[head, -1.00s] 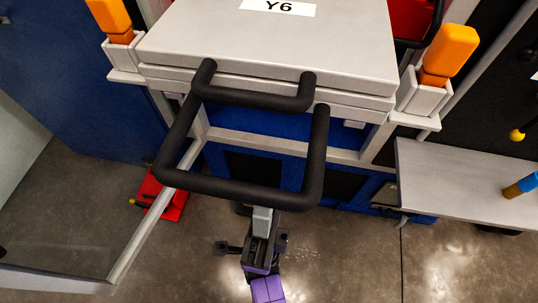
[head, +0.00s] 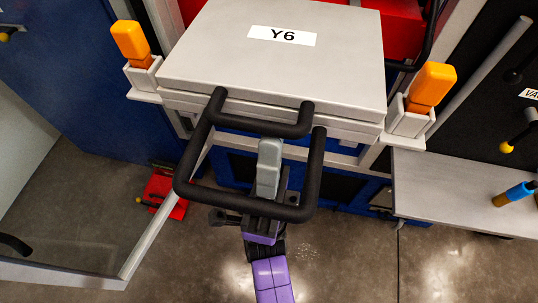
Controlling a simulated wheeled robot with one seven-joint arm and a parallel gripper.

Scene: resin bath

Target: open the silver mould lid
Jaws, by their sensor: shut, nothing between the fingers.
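The silver mould lid (head: 225,60) is a flat pale slab labelled Y6. It lies level and closed on a similar slab (head: 180,103). A smaller black handle (head: 250,124) sticks out from the front of the stack, and a larger black loop (head: 183,165) reaches out further below it. My gripper (head: 269,148) is shut and empty, its grey fingers pointing up the picture. The fingertips show within the larger loop's outline, close to the smaller handle's bar. I cannot tell whether they touch it. Dark parts of my gripper overlap the loop's front bar.
Orange blocks stand in holders left (head: 131,42) and right (head: 432,85) of the mould. A grey shelf (head: 445,185) with a blue-and-orange cylinder (head: 513,194) is at right. A red object (head: 166,190) lies on the floor at left. Open floor lies in front.

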